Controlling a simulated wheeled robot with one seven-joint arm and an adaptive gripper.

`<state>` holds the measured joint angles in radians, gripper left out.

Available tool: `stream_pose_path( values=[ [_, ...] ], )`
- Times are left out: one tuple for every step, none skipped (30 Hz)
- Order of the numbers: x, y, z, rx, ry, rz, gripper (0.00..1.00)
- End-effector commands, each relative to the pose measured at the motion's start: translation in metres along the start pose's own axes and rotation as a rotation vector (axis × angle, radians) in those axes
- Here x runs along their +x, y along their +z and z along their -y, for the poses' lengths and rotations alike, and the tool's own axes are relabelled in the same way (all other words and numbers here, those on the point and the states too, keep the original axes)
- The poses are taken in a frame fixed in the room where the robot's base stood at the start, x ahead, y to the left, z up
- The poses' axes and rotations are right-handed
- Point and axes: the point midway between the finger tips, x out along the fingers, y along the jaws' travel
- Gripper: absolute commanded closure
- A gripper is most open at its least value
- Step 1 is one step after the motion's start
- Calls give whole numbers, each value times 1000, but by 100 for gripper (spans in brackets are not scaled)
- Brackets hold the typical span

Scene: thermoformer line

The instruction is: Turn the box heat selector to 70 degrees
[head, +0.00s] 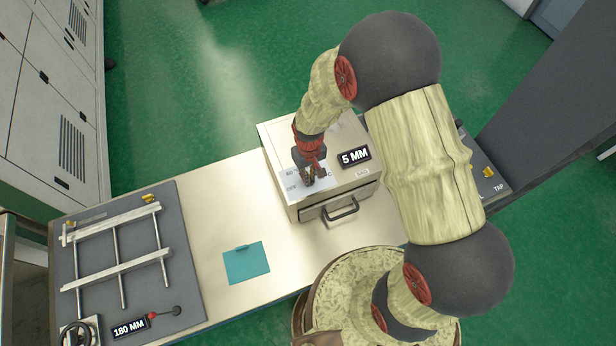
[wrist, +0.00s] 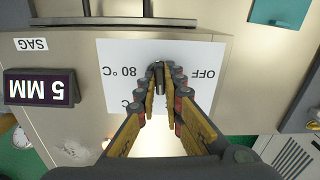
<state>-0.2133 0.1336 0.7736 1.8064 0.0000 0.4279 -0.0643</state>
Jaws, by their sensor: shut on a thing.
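The heat box (head: 310,213) is a beige box with a drawer handle, standing on the bench. Its white dial plate (wrist: 125,52) appears upside down in the wrist view, with "OFF" and "80 °C" legible. Another label ending in "C" is partly hidden behind a finger. The heat selector (wrist: 158,78) is a small dark knob between those marks. My gripper (wrist: 165,72) is shut on it, with a fingertip on each side. In the head view my gripper (head: 310,174) comes down onto the plate. The knob's exact pointing is hidden by the fingers.
A "5 MM" display (head: 355,156) and a "SAG" label (wrist: 31,44) are beside the plate on the box top. A teal sheet (head: 246,263) lies on the bench. A clamp frame (head: 115,265) and a "180 MM" display (head: 131,328) are at left.

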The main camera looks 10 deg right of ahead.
Motion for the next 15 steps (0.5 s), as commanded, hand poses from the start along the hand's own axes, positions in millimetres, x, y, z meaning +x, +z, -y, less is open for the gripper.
stream_pose_path(
  values=[
    [1,0,0,29,0,1,100],
    [1,0,0,44,0,1,100],
    [1,0,0,55,0,1,100],
    [1,1,0,59,0,1,100],
    [0,1,0,61,0,1,100],
    [0,1,0,61,0,1,100],
    [0,1,0,60,0,1,100],
    [0,1,0,60,0,1,100],
    [0,1,0,60,0,1,100],
    [0,1,0,60,0,1,100],
    [0,1,0,63,0,1,100],
    [1,0,0,76,0,1,100],
    [1,0,0,93,0,1,100],
    [1,0,0,119,0,1,100],
    [1,0,0,157,0,1,100]
  ],
)
